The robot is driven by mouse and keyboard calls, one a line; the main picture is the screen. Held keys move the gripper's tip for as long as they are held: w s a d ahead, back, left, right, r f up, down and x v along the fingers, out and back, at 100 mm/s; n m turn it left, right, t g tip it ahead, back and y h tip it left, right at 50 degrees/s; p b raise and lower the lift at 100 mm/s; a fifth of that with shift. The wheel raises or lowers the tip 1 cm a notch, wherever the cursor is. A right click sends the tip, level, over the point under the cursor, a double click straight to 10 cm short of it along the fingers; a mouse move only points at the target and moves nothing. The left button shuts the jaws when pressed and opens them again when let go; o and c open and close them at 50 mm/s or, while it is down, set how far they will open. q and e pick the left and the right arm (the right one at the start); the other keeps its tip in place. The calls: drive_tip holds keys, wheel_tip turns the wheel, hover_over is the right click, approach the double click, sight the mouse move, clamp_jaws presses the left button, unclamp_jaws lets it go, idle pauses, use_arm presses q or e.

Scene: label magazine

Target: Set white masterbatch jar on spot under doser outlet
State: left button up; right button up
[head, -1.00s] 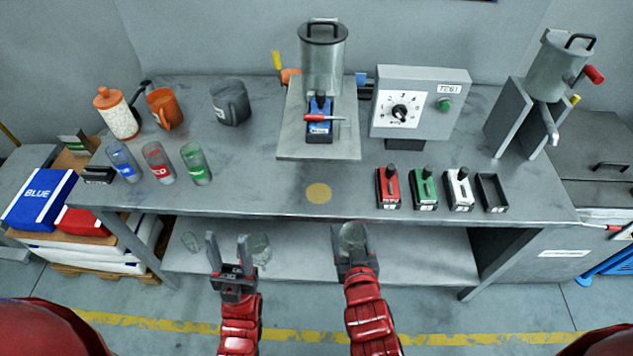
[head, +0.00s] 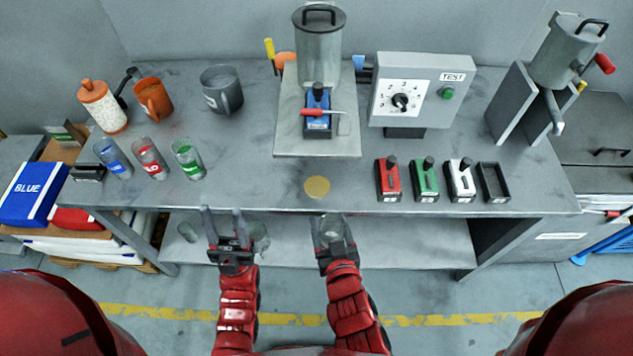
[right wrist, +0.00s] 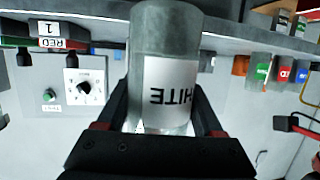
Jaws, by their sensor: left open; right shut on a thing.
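The white masterbatch jar, a clear jar labelled WHITE (right wrist: 165,85), is held between the fingers of my right gripper (head: 334,228). In the head view the jar (head: 332,235) shows just off the bench's front edge, below a round tan spot (head: 317,187). The spot lies bare on the bench near that edge, in front of the doser (head: 319,45) with its blue slide piece (head: 317,122). My left gripper (head: 223,224) is open and empty in front of the bench, left of the jar. The doser outlet itself is not clearly seen.
Three clear jars with blue, red and green labels (head: 188,160) stand at the left of the bench (head: 250,180). Red, green and white slide blocks (head: 461,180) and an empty black holder (head: 494,183) sit at the right. A control box (head: 425,88) stands behind. The bench around the spot is clear.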

drive_tip(key=w+a+b, duration=0.1)
drive_tip(key=w, duration=0.3)
drive_tip(key=w+b, duration=0.1)
drive_tip(key=w, duration=0.4)
drive_tip(key=w+a+b, duration=0.1)
drive_tip(key=w, duration=0.3)
drive_tip(key=shift+w+a+r, duration=0.1)
drive_tip(key=shift+w+a, duration=0.25)
drive_tip(key=w, duration=0.3)
drive_tip(key=w+p, duration=0.1)
drive_tip(key=shift+w+a, duration=0.2)
drive_tip(key=shift+a, duration=0.2)
drive_tip(key=shift+f, duration=0.35)
drive_tip(key=shift+s, duration=0.15)
drive_tip(key=shift+f, duration=0.1)
drive_tip(key=shift+f, duration=0.2)
drive_tip(key=o, duration=1.5)
drive_tip(key=shift+r, duration=0.1)
